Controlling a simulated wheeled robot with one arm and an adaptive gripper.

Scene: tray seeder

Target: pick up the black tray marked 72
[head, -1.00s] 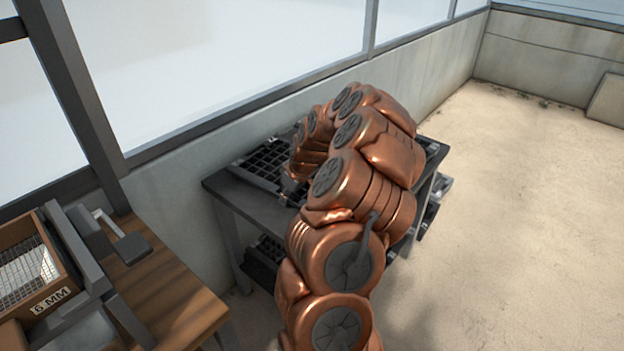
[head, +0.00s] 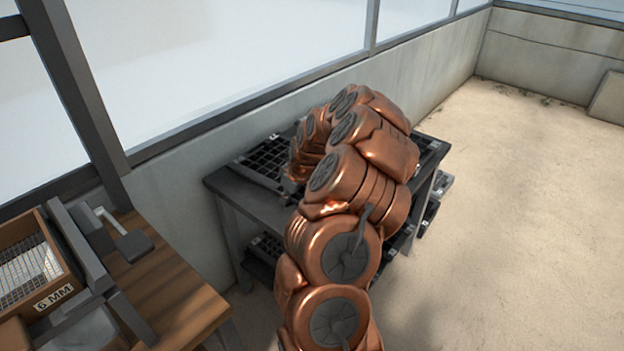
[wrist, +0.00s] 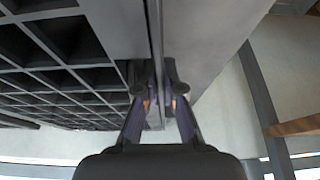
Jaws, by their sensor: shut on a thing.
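A black tray (head: 266,160) with a grid of square cells lies on the dark table, left of my arm in the head view. In the wrist view a black tray (wrist: 112,25) fills the upper left, with its cells and flat rim close up. My gripper (wrist: 159,92) is shut on the tray's rim, one finger on each side of the thin edge. In the head view my copper arm hides the gripper and part of the tray. I cannot read the number 72 in these frames.
The dark table (head: 222,188) stands against the concrete wall, with more black trays (head: 262,252) on its lower shelf. A wooden bench (head: 168,292) with a box marked 6 MM (head: 52,298) is at the left. The sandy floor at right is clear.

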